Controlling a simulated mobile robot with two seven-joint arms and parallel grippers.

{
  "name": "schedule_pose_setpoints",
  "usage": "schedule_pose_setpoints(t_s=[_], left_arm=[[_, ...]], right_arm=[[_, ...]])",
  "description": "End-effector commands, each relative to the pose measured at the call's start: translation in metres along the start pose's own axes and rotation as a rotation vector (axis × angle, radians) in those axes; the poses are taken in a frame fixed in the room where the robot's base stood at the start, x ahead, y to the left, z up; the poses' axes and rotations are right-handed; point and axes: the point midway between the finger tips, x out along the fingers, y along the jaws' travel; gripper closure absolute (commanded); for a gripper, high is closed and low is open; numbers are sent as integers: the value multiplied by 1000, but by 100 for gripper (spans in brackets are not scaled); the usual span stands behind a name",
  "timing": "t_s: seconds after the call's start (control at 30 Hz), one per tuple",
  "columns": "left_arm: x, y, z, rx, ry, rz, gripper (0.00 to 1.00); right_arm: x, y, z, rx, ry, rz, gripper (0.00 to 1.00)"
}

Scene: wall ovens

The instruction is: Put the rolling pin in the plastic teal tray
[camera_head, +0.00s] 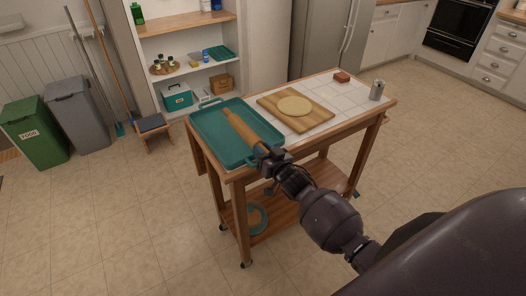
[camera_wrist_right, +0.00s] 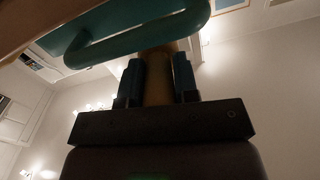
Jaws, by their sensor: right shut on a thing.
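A wooden rolling pin (camera_head: 240,126) lies over the teal tray (camera_head: 209,148), which sits on the left end of a wooden kitchen cart. My right gripper (camera_head: 262,154) is shut on the near end of the rolling pin, at the tray's near edge. In the right wrist view the gripper's fingers (camera_wrist_right: 158,82) clasp the pin (camera_wrist_right: 157,76) on both sides, with the tray's teal handle (camera_wrist_right: 140,38) just beyond. I cannot tell whether the pin touches the tray floor. My left gripper is not in view.
A wooden board (camera_head: 315,118) with a flat round of dough (camera_head: 295,106) lies right of the tray. Open shelves (camera_head: 190,50) stand behind.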

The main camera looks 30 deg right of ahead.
Motion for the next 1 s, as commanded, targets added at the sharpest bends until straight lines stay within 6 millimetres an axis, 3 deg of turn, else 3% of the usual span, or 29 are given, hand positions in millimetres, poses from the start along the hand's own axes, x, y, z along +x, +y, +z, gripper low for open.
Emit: schedule_pose_setpoints(t_s=[0.83, 0.87, 1.0], left_arm=[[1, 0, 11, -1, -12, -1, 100], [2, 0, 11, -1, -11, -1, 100], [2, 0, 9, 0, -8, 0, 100]], right_arm=[[0, 2, 11, -1, 3, -1, 100], [0, 2, 12, -1, 0, 1, 70], [0, 2, 11, -1, 1, 0, 49]])
